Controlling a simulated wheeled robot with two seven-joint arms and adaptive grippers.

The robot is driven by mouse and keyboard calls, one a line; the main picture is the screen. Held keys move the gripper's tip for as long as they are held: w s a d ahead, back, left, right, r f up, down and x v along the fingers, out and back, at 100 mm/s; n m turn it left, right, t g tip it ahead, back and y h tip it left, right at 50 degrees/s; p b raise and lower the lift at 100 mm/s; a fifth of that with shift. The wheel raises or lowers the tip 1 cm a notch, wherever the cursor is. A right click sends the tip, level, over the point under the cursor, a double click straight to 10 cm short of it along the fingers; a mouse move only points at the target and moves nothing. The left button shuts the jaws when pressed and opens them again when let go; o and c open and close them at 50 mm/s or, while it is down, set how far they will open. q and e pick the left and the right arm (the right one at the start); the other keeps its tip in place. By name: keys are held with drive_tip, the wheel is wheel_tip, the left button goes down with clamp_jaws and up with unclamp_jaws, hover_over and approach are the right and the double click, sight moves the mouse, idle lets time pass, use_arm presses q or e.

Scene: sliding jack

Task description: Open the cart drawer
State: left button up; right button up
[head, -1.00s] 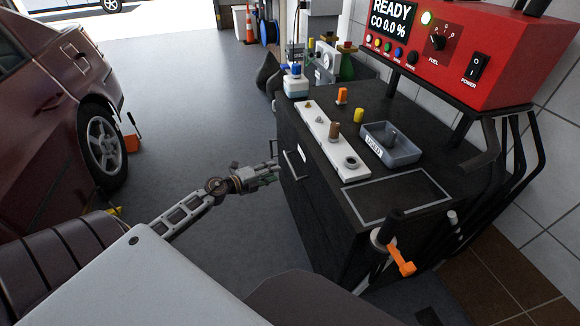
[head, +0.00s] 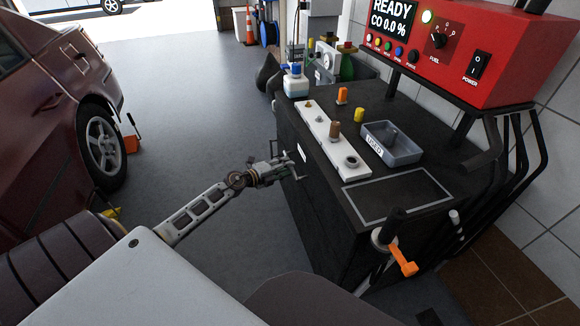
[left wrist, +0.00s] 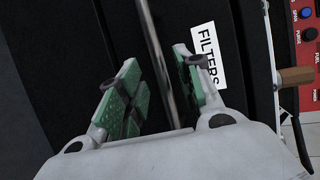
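The black cart (head: 330,215) stands at the right of the head view. A thin metal bar handle (head: 295,172) is on its left-facing front, near a white label (head: 302,153). In the left wrist view the label reads "FILTERS" (left wrist: 208,58) on the dark drawer front (left wrist: 228,100), and the handle bar (left wrist: 152,35) runs down between the fingers. My left gripper (left wrist: 160,88) is open, its two green pads on either side of the bar with gaps visible. In the head view my left gripper (head: 283,169) is at the handle. My right gripper is out of view.
The cart top holds a grey tray (head: 392,150), a white strip (head: 330,137) with fittings, and small bottles at the back. A red analyzer (head: 460,55) stands above. A dark red car (head: 50,90) is at left. Grey floor between car and cart is clear.

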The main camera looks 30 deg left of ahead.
use_arm(q)
drive_tip(key=shift+b+x, duration=0.3)
drive_tip(key=shift+x, duration=1.25)
drive_tip(key=shift+c, duration=0.2)
clamp_jaws()
